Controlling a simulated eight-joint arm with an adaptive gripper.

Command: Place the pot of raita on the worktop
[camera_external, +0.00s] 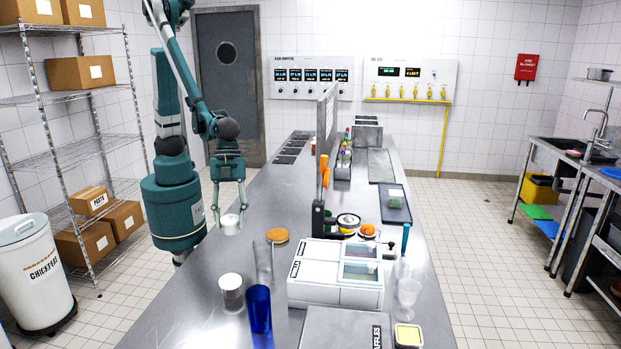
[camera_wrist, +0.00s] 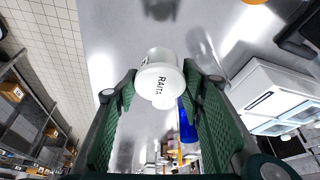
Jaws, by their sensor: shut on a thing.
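The pot of raita (camera_wrist: 158,80) is a small white tub with "RAITA" lettering, seen between my fingers in the wrist view. In the external view the white pot (camera_external: 231,224) is at the tips of my gripper (camera_external: 230,204), which points down over the left side of the steel worktop (camera_external: 197,296). My gripper also shows in the wrist view (camera_wrist: 157,97), its green ribbed fingers on either side of the pot. It is shut on the pot. I cannot tell whether the pot's base touches the worktop.
A white machine (camera_external: 335,290) is to the right. The worktop's front left is bare. A chickpeas bin (camera_external: 34,275) stands on the floor.

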